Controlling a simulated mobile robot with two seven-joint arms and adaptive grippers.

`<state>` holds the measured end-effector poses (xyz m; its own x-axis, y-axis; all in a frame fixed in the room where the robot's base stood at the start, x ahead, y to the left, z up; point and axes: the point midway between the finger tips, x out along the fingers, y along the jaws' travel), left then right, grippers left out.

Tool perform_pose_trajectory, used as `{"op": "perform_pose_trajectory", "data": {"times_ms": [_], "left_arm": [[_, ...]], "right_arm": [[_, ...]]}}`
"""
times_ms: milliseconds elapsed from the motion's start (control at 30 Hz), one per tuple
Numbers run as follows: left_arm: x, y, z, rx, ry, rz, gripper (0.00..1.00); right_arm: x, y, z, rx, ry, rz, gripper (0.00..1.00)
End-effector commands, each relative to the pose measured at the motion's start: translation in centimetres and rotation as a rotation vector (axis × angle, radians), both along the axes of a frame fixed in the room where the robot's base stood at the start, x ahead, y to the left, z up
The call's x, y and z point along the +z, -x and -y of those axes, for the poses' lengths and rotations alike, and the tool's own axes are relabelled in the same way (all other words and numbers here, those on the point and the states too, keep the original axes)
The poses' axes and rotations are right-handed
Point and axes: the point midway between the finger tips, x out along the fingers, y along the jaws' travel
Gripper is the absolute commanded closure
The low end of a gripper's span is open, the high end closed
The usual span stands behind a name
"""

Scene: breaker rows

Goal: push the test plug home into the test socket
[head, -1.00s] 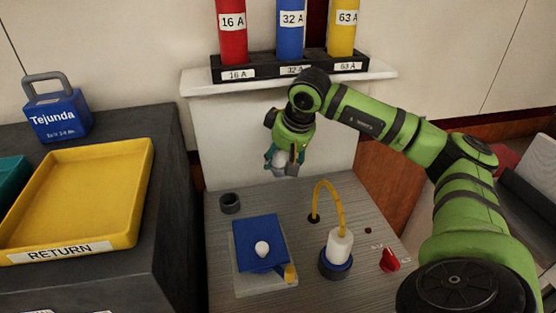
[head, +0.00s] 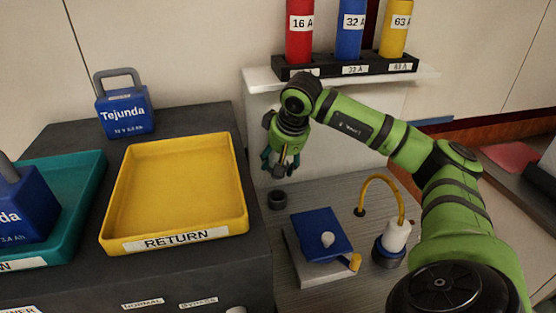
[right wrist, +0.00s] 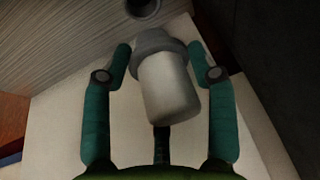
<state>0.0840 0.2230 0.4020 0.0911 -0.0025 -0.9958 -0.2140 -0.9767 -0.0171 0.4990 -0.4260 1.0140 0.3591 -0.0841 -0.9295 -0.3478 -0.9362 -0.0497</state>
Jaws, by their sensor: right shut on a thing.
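My right gripper (head: 281,166) is shut on a white plug with a grey collar. In the right wrist view the plug (right wrist: 169,92) sits between the teal fingers (right wrist: 162,68), tilted slightly in the picture. Its grey collar points towards a dark round socket (right wrist: 143,7) at the top edge. In the head view the dark grey ring socket (head: 277,200) stands on the panel just below the gripper, with a gap between them. The held plug is mostly hidden there by the fingers. No label shows which socket is the test socket. My left gripper is not in view.
A second white plug (head: 397,235) with a yellow cable stands in a blue-ringed base to the right. A blue flap with a white knob (head: 328,240) lies nearby. The yellow return tray (head: 175,190) is left. Red, blue and yellow cylinders stand on the shelf (head: 345,78) behind.

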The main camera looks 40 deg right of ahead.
Motion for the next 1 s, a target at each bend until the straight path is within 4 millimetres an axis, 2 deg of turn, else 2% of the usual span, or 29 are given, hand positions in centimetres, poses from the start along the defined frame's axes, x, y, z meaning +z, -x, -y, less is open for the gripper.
{"op": "perform_pose_trajectory", "data": {"times_ms": [200,367,800,1000], "left_arm": [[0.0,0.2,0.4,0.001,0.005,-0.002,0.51],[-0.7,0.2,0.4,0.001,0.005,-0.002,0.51],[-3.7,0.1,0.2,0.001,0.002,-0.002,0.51],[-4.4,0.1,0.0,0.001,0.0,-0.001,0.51]], "right_arm": [[0.0,0.0,0.0,0.005,-0.013,0.002,0.8],[-0.8,0.0,0.0,0.008,-0.014,0.001,0.8],[-4.9,0.0,0.0,0.008,-0.014,0.001,0.8],[-5.9,0.0,0.0,0.008,-0.015,0.003,0.8]]}}
